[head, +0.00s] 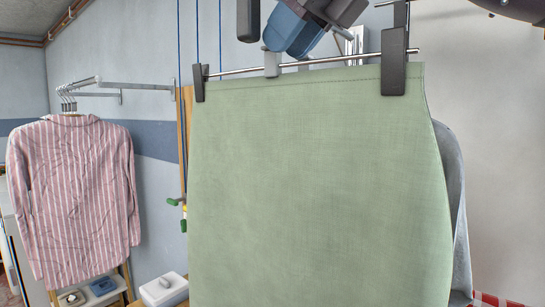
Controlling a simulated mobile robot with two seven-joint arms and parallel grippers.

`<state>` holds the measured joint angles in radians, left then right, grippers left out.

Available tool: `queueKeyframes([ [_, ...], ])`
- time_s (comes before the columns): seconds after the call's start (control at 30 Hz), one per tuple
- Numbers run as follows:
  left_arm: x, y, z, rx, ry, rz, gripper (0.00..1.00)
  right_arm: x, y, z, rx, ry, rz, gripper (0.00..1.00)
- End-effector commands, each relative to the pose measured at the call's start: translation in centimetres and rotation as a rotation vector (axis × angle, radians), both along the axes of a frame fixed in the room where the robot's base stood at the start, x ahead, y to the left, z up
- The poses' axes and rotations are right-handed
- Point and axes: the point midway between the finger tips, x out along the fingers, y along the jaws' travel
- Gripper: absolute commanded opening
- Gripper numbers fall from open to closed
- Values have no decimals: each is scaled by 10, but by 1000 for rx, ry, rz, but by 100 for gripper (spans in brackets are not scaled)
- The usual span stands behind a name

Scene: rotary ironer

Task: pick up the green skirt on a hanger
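The green skirt (318,190) hangs upright and large in the middle of the head view, close to me. Two dark clips hold its waistband to the thin metal bar of its hanger (318,62). A small grey hub sits on the bar left of its middle. My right gripper (290,30), blue and dark grey, is at the top edge, directly above the bar and near the hub. Its fingertips and the hanger's hook are not clearly visible, so I cannot tell whether it grips the hanger. I cannot make out my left gripper.
A pink striped shirt (72,190) hangs on a wall rail (118,84) at the left. A grey-blue garment (455,200) shows partly behind the skirt's right edge. A white box (163,290) stands low, left of the skirt. The skirt hides much of the room behind it.

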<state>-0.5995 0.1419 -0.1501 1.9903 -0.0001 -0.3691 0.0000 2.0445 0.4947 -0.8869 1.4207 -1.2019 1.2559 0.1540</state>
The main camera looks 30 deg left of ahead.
Motion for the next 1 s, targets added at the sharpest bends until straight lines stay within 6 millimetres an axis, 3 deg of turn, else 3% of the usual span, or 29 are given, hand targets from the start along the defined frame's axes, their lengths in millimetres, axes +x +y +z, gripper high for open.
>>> queueKeyframes([
  [0.13, 1, 0, 5, 1, -5, -1, 43, 2, 13, -13, -2, 2, 0, 32],
  [0.4, 1, 0, 5, 1, -5, -1, 43, 3, 15, -16, 0, 1, 0, 30],
  [0.6, 1, 0, 4, 1, -4, -1, 43, 3, 15, -16, 0, 1, 0, 0],
  [1.0, -3, 1, 2, 1, 5, 1, 43, 2, 15, -15, 1, 1, -1, 0],
])
